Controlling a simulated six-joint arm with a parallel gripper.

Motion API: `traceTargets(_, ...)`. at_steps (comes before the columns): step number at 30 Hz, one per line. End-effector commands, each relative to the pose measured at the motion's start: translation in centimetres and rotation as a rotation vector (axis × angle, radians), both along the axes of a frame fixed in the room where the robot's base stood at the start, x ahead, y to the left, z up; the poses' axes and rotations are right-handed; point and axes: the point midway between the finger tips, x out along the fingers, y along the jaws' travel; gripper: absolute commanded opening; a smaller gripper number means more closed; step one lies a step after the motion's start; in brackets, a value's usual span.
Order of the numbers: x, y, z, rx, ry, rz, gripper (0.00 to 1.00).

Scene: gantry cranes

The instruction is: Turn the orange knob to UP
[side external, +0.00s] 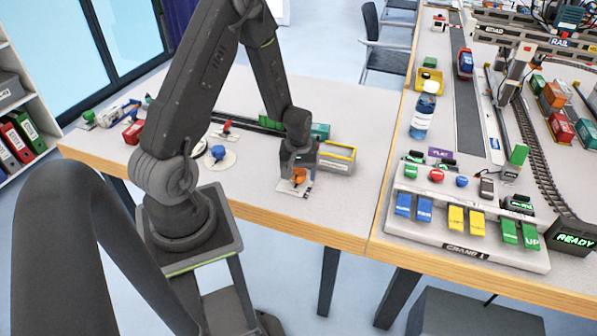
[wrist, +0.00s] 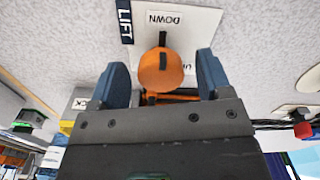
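The orange knob (side external: 299,175) stands on a small white plate (side external: 292,189) near the table's front edge. In the wrist view the orange knob (wrist: 160,70) has a dark pointer mark at its top, towards the word DOWN on the white plate (wrist: 190,28). Another label, apparently UP, is mostly hidden behind the knob and a finger; a dark blue LIFT label (wrist: 124,20) is beside the plate. My gripper (wrist: 161,62) is open, with a blue finger on each side of the knob and visible gaps between. In the side view my gripper (side external: 299,168) is right over the knob.
A yellow-edged grey box (side external: 337,158) stands close to the right of my gripper. A blue knob (side external: 218,152) on a round plate and a red piece (side external: 226,126) are to the left. A crane button panel (side external: 465,240) is on the right table. The tabletop in front is clear.

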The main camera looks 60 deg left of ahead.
Motion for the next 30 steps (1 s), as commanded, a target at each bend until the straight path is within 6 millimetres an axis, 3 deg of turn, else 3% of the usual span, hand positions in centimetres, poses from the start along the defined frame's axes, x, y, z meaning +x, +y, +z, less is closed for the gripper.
traceTargets(2,0.00,0.00,0.02,0.000,0.000,0.000,0.65)
traceTargets(15,-0.01,0.00,0.04,-0.001,0.000,0.000,0.23)
traceTargets(30,-0.09,0.03,0.05,-0.001,0.001,-0.139,0.23)
